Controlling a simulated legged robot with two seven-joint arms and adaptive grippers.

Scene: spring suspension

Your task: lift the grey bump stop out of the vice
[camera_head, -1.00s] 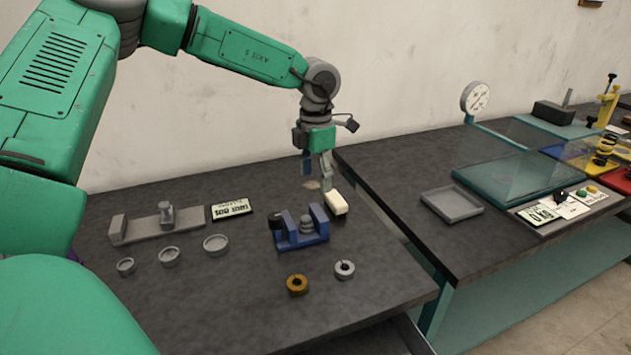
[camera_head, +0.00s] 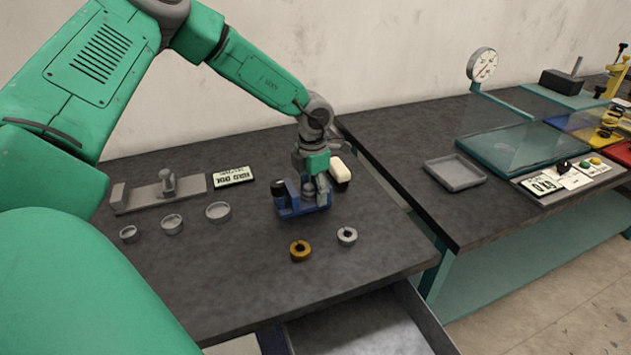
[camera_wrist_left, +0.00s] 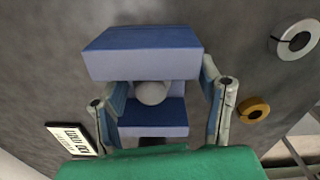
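The blue vice (camera_head: 290,209) stands on the left-hand table, and my left gripper (camera_head: 315,194) is down over it, hiding much of it. In the left wrist view the vice (camera_wrist_left: 143,55) shows from above with its two blue jaws. The grey bump stop (camera_wrist_left: 152,93) sits between these jaws as a rounded top; in the head view the gripper mostly covers it. The fingers of my left gripper (camera_wrist_left: 164,108) are spread on either side of the bump stop, with a gap visible on both sides. My right gripper is not in view.
A cream block (camera_head: 340,170) lies close behind the vice. An orange ring (camera_head: 300,251) and a silver ring (camera_head: 347,236) lie in front of it. Grey cups (camera_head: 172,225), a grey fixture (camera_head: 140,199) and a display (camera_head: 233,176) are to the left. A drawer (camera_head: 360,325) is open below.

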